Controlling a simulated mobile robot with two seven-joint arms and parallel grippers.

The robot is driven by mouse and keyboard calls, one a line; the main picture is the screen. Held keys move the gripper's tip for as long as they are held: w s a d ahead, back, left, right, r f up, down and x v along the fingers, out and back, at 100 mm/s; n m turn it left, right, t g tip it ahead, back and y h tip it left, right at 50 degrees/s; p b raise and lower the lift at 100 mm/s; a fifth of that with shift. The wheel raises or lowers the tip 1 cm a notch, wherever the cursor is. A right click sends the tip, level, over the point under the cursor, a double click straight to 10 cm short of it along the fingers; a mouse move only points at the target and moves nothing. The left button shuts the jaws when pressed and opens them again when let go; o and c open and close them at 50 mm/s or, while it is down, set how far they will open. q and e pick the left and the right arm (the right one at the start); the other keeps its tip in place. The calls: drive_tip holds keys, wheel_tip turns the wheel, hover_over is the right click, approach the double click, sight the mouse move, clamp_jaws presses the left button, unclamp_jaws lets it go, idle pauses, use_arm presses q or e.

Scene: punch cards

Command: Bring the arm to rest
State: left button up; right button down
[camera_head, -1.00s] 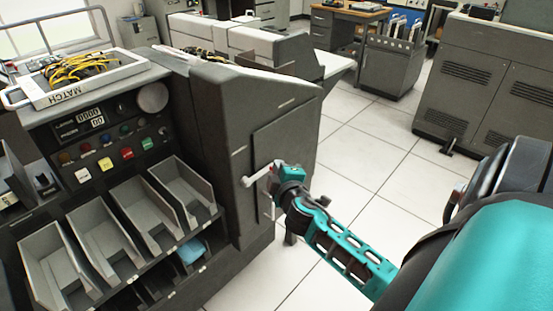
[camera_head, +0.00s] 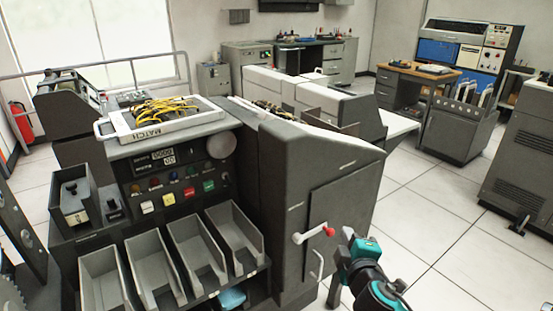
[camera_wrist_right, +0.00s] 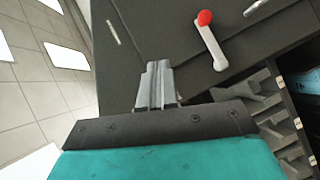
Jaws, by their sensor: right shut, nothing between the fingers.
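My right gripper (camera_head: 352,241) is at the lower right of the head view, just right of the dark grey machine (camera_head: 325,205). Its fingers are shut and empty, apart from the machine. A white crank handle (camera_head: 312,236) with a red knob (camera_head: 329,231) sits on the machine's side door, left of the gripper. In the right wrist view the shut fingers (camera_wrist_right: 157,85) point toward the dark panel, and the handle (camera_wrist_right: 211,45) with its red knob (camera_wrist_right: 204,17) shows to their right, not touched. My left gripper is not in view.
A tray marked MATCH (camera_head: 165,122) with yellow cables lies on the machine. Several grey card bins (camera_head: 195,250) line its front. White tiled floor (camera_head: 430,225) is open to the right, up to a grey cabinet (camera_head: 525,160) and a wheeled cart (camera_head: 458,130).

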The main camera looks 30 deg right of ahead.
drive_tip(key=s+a+f+m+g+y, duration=0.1)
drive_tip(key=s+a+f+m+y, duration=0.1)
drive_tip(key=a, duration=0.5)
drive_tip(key=s+a+f+m+g+y, duration=0.1)
drive_tip(key=s+a+f+m+y, duration=0.1)
drive_tip(key=s+a+f+y, duration=0.2)
drive_tip(key=s+a+f+m+y, duration=0.2)
drive_tip(key=s+a+f+y, duration=0.1)
drive_tip(key=a+f, duration=0.5)
drive_tip(key=a+y, duration=0.1)
drive_tip(key=a, duration=0.2)
drive_tip(key=shift+s+a+g, duration=0.2)
drive_tip(key=shift+s+g, duration=0.15)
drive_tip(key=shift+g, duration=0.05)
